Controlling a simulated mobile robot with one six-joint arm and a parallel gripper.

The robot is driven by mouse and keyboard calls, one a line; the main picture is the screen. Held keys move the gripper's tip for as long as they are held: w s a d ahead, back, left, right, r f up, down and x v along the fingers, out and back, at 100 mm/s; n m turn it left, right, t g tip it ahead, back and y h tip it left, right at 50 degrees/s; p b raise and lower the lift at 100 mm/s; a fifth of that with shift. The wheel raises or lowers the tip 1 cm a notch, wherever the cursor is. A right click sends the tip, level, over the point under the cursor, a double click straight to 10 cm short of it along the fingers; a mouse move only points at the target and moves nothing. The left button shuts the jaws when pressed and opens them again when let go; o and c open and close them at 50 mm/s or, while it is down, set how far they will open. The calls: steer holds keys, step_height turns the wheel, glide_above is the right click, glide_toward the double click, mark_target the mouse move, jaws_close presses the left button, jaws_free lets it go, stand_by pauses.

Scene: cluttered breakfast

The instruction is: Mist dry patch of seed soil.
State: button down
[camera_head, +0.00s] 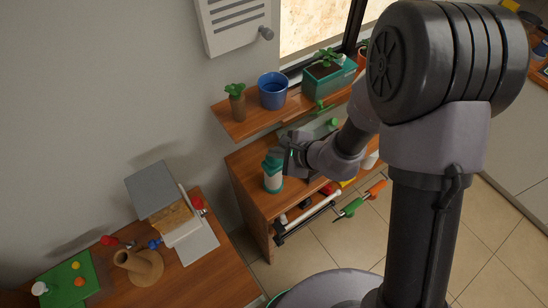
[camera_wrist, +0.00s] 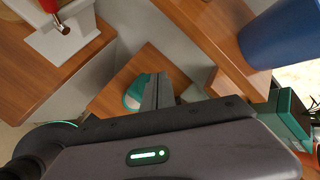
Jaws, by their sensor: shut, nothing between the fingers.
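A white spray bottle with a teal top (camera_head: 272,172) stands on the wooden cabinet top below the shelf. My gripper (camera_head: 281,157) is shut and empty, close beside the bottle's top on its right; I cannot tell whether they touch. In the wrist view the bottle (camera_wrist: 134,96) shows just left of my shut fingers (camera_wrist: 158,90), partly hidden. A green planter (camera_head: 313,82) holding dark soil (camera_head: 323,70) and a leafy seedling (camera_head: 328,56) stands on the shelf by the window. Any dry patch is too small to make out.
A blue pot (camera_head: 272,92) and a small potted plant (camera_head: 237,101) stand on the wooden shelf (camera_head: 236,127) above the cabinet. Tools hang on a rail (camera_head: 312,216) at the cabinet's front. A separate table (camera_head: 205,270) at lower left carries several objects.

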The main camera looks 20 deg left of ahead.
mark_target(276, 160)
steer(key=shift+f+b, duration=0.75)
steer(key=shift+b, duration=0.15)
stand_by(0.7)
steer(key=shift+r+p, duration=0.75)
steer(key=shift+r, duration=0.5)
step_height(276, 160, up, 6)
steer(key=p, duration=0.3)
